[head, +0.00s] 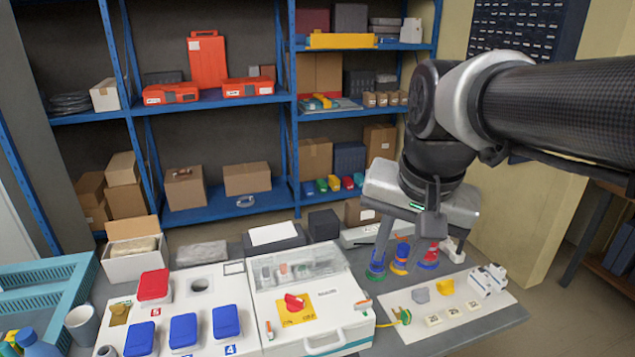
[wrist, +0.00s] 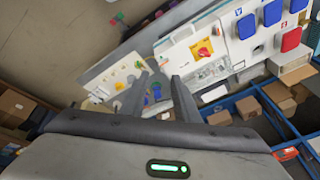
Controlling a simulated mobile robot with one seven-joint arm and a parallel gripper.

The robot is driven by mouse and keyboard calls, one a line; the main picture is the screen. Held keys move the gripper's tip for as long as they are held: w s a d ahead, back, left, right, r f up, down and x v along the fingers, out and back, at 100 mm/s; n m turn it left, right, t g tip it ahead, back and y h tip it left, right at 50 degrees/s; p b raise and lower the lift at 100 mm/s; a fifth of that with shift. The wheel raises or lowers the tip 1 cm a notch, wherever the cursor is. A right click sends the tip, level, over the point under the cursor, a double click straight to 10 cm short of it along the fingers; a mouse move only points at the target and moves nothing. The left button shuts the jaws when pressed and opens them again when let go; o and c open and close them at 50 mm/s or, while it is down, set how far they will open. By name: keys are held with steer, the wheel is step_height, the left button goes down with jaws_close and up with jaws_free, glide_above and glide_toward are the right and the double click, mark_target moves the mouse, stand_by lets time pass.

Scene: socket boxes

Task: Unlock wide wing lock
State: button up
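A red wing-shaped knob (head: 294,302) sits on a yellow plate (head: 299,317) on the front of a white case (head: 345,308) with a clear lid. The knob looks tilted a little from level. In the wrist view the red knob (wrist: 203,51) is small, above and right of the fingers. My gripper (head: 415,250) hangs to the right of the case, above the back of the bench. In the wrist view my gripper (wrist: 158,98) has its fingers spread, with nothing held between them. Whether this knob is the wide wing lock is not marked legibly.
Blue, yellow and red round connectors (head: 400,258) stand behind and below my fingers. A white board (head: 408,325) with small fittings lies at the right. A panel (head: 205,308) with blue and red covers stands left of the case. Blue shelves (head: 225,102) rise behind.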

steer(key=w+f+m+g+b, duration=0.2)
steer(key=w+f+m, duration=0.2)
steer(key=w, duration=0.4)
steer(key=m+g+b, duration=0.2)
steer(key=m, duration=0.4)
glide_toward(363, 302)
steer(key=f+b, duration=0.1)
steer(key=f, duration=0.3)
steer(key=f+b, duration=0.1)
steer(key=f, duration=0.3)
steer(key=shift+s+f, duration=0.15)
steer(key=shift+s, duration=0.05)
jaws_close()
